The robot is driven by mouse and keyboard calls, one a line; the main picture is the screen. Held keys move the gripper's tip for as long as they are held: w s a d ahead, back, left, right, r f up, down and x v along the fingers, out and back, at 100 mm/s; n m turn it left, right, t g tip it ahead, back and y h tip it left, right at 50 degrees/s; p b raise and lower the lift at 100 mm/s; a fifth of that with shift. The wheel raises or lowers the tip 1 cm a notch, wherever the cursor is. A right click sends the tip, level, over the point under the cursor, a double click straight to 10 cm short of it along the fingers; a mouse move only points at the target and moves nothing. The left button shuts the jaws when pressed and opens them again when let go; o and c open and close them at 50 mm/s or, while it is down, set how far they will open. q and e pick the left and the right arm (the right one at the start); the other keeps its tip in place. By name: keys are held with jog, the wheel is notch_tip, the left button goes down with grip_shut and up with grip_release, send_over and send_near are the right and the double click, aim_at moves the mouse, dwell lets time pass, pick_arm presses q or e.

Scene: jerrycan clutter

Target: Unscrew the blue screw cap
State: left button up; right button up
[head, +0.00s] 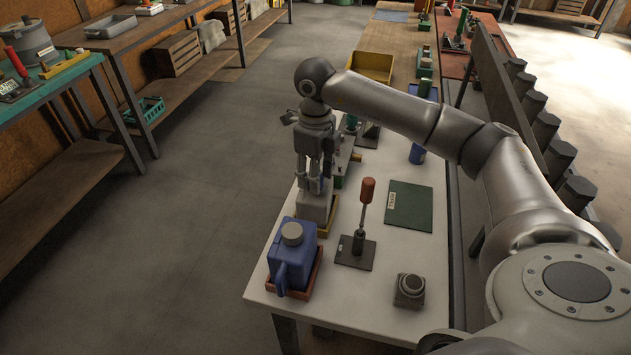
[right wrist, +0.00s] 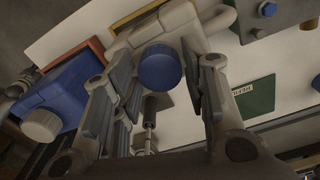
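The blue screw cap (right wrist: 159,67) sits on a light grey jerrycan (right wrist: 183,22), which also shows in the head view (head: 314,207) on a yellowish tray. My right gripper (head: 315,183) points down over this jerrycan. In the right wrist view its fingers (right wrist: 160,88) are spread, one on each side of the blue cap, with visible gaps. The fingers partly hide the cap in the head view, and I cannot tell their exact height against it. My left gripper is not in view.
A blue jerrycan (head: 291,258) with a grey cap (head: 292,233) stands in a red-brown tray in front. A red-handled upright tool (head: 367,190), a green mat (head: 409,206) and a small grey block (head: 409,290) are to the right. The white table (head: 350,297) is bare between them.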

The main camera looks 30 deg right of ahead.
jog(key=shift+r+p, duration=1.1)
jog(key=shift+r, duration=0.45)
jog(key=o, duration=0.6)
jog(key=shift+c, duration=0.2)
jog(key=shift+r+p, duration=1)
jog(key=shift+r, duration=0.55)
